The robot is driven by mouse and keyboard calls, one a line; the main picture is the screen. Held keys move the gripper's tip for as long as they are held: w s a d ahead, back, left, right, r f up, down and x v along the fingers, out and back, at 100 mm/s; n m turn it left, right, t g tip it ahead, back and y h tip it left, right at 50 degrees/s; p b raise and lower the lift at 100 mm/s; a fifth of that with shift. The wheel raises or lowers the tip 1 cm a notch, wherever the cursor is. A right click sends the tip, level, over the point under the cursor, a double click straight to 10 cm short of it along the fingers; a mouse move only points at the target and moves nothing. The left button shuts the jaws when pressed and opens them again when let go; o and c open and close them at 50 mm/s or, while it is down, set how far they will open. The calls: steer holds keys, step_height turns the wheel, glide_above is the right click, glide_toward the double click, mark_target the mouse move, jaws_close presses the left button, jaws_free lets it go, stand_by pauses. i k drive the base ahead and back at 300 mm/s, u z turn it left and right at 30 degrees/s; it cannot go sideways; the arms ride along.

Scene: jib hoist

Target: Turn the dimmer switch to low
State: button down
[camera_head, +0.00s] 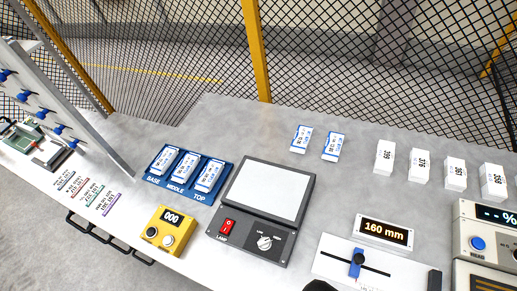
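The dimmer switch is a small white knob (264,243) on the dark front panel of a grey light box (240,226). Small labels sit above it; they seem to read LOW at the left and HIGH at the right. I cannot tell clearly which one the knob points at. The box's top plate (268,190) is pale. A dark rounded shape at the bottom edge, right of the box, may be part of my gripper (319,286); its fingers do not show, and nothing touches the knob.
A yellow box (167,230) reading 000 stands left of the light box. A blue tray (224,178) with white packs is behind it. A slider gauge (350,264) and a 160 mm display (384,232) stand to the right. Mesh fencing runs behind the table.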

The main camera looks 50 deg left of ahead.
mark_target(264, 243)
steer(key=k, duration=1.8)
steer(key=u, duration=0.55)
steer(key=i, duration=1)
steer(key=z, duration=0.05)
